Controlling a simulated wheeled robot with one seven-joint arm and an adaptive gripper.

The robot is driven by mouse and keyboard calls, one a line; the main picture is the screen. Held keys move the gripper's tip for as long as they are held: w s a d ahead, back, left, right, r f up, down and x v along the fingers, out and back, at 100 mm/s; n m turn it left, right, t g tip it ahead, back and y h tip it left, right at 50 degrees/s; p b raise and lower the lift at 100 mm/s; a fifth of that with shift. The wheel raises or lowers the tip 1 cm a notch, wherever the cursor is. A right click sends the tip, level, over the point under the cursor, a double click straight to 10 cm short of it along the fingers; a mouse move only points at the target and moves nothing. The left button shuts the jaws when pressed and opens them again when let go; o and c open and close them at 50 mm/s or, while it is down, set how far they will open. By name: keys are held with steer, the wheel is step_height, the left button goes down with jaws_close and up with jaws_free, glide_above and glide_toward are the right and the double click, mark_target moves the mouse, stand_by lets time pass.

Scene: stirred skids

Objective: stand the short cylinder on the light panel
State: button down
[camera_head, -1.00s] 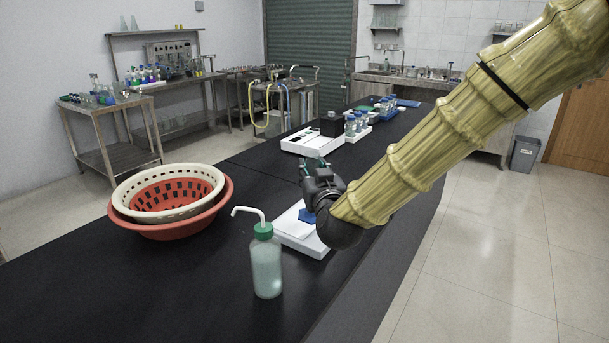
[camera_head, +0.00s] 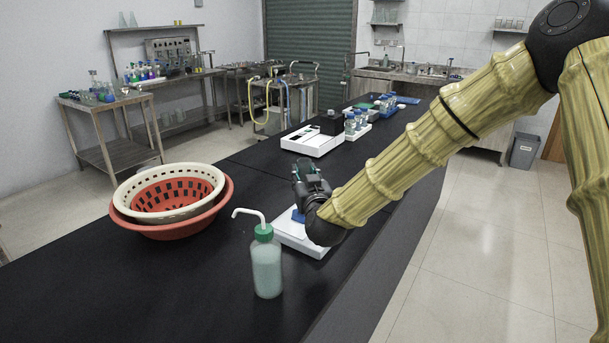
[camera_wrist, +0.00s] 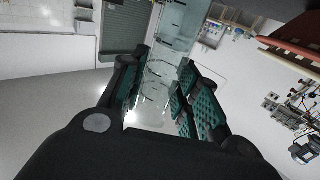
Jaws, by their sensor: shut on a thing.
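My gripper (camera_head: 303,170) is above the black bench, over the back part of a near white panel (camera_head: 290,238). In the wrist view its teal-padded fingers (camera_wrist: 160,95) are shut on a clear, glass-like cylinder (camera_wrist: 172,40). The cylinder extends out beyond the fingers; its lower end is hard to make out. In the head view I cannot pick the cylinder out. A blue piece (camera_head: 298,215) sits on the near panel, partly hidden by my gripper. A second white panel (camera_head: 303,143) lies farther back. I cannot tell which is the light panel.
A wash bottle (camera_head: 267,268) with a green cap stands in front of the near panel. A red basin (camera_head: 160,232) holding a cream basket (camera_head: 125,195) stands to the left. A black box (camera_head: 333,123) and several bottles (camera_head: 357,122) stand farther back. The front left of the bench is bare.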

steer(key=c, duration=1.1)
jaws_free()
steer(key=shift+o, duration=0.2)
steer(key=s+d+b, duration=0.2)
steer(key=s, duration=0.9)
steer(key=shift+s+d, duration=0.15)
steer(key=shift+s, duration=0.25)
